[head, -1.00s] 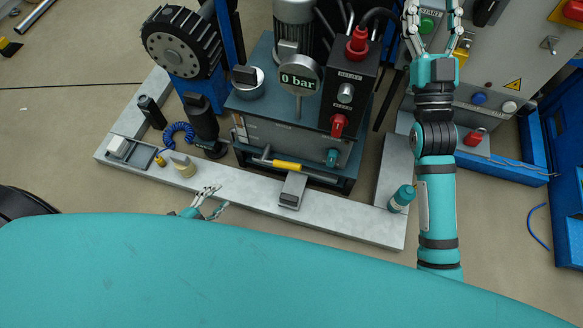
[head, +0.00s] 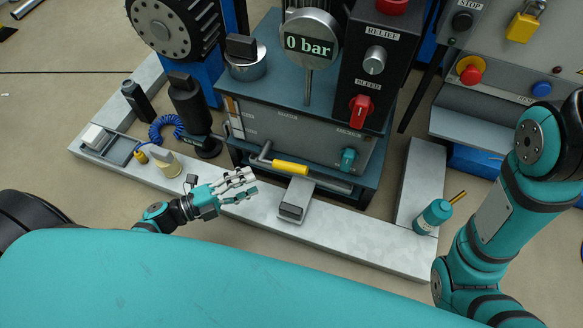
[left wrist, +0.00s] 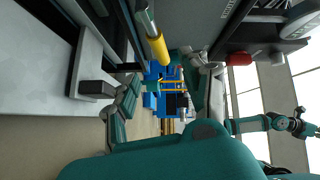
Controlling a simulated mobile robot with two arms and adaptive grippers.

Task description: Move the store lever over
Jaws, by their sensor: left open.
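No label reading "store" is legible, so I cannot tell which lever it names. A lever with a yellow handle (head: 291,167) lies across the front of the hydraulic unit (head: 270,131); the handle also shows in the left wrist view (left wrist: 158,49). A teal valve handle (head: 348,158) is at the unit's lower right front. A red bleed handle (head: 361,110) sits on the black panel. My left gripper (head: 248,185) is open and empty, left of the yellow handle and apart from it. My right arm (head: 500,215) shows at the right; its gripper is out of view.
A grey pedal (head: 293,206) stands on the pale base frame (head: 350,232) below the yellow handle. A teal bottle (head: 432,217) is at its right. A black cylinder (head: 191,113) and blue coiled hose (head: 166,130) are left. The gauge (head: 309,40) reads 0 bar.

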